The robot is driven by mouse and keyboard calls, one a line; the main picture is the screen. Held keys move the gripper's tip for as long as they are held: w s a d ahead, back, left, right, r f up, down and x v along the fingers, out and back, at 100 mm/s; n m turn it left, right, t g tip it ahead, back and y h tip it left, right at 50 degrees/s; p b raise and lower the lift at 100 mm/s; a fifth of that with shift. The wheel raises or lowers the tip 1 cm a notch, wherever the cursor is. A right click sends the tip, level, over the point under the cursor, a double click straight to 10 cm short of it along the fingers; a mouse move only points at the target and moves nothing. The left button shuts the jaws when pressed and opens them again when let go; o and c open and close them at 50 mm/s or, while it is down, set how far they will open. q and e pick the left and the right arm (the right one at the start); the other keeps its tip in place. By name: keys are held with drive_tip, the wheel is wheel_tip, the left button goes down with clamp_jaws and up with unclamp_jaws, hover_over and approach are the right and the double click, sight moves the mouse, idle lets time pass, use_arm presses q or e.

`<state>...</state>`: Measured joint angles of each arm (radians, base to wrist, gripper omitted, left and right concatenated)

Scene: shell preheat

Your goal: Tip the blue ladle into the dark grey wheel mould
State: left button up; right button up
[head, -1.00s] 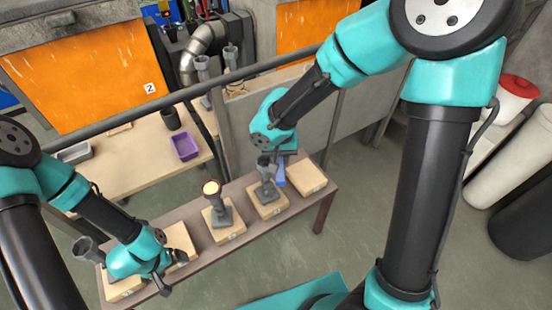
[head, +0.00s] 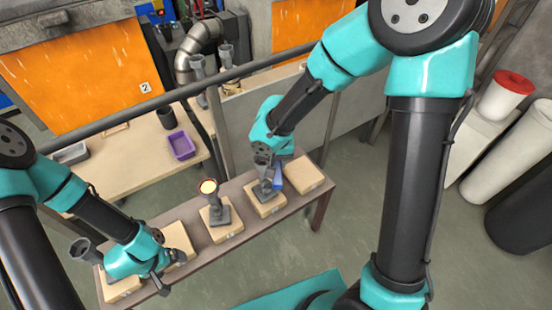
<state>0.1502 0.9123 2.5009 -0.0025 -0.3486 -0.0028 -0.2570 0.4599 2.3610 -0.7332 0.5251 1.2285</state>
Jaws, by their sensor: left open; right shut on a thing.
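My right gripper (head: 270,158) is shut on the blue ladle (head: 278,178) and holds it beside a dark grey mould (head: 264,182) with a funnel top, on the block second from the right. The ladle is partly hidden by the gripper and mould; its bowl and contents cannot be made out. Another dark grey mould (head: 213,205) stands upright to the left, with a pale yellow top. I cannot tell from their shapes which is the wheel mould. My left gripper (head: 166,266) is open, low over the bench's left end, with a grey funnel-topped mould (head: 82,248) behind its wrist.
The narrow brown bench (head: 250,232) carries several tan blocks; the rightmost block (head: 303,175) is bare. A dark rail (head: 165,98) crosses behind it. Beyond stand a purple tray (head: 181,145), a dark cup (head: 167,118) and a grey tray (head: 71,153) on a wooden table.

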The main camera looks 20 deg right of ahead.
drive_tip(key=shift+f, duration=0.95)
drive_tip(key=shift+d+g+h, duration=0.15)
drive_tip(key=shift+g+h, duration=0.15)
drive_tip(key=shift+h, duration=0.7)
drive_tip(key=shift+s+h, duration=0.1)
drive_tip(key=shift+h, duration=0.2)
drive_tip(key=h, duration=0.2)
drive_tip(key=shift+g+h, duration=0.3)
drive_tip(key=shift+g, duration=0.1)
drive_tip(key=shift+g+h, duration=0.4)
drive_tip(key=shift+h, duration=0.8)
drive_tip(key=shift+f+g+h, duration=0.15)
drive_tip(key=shift+g+h, duration=0.15)
drive_tip(key=shift+h, duration=0.6)
drive_tip(key=shift+a+r+h, duration=0.2)
drive_tip(key=shift+h, duration=0.7)
drive_tip(key=shift+w+a+r+g+h, duration=0.1)
drive_tip(key=shift+a+g+h, duration=0.15)
drive_tip(key=shift+h, duration=0.5)
drive_tip(key=shift+w+a+g+h, duration=0.15)
drive_tip(key=shift+g+h, duration=0.15)
drive_tip(key=shift+h, duration=0.4)
drive_tip(key=shift+a+r+g+h, duration=0.1)
drive_tip(key=shift+a+g+h, duration=0.15)
drive_tip(key=shift+h, duration=0.5)
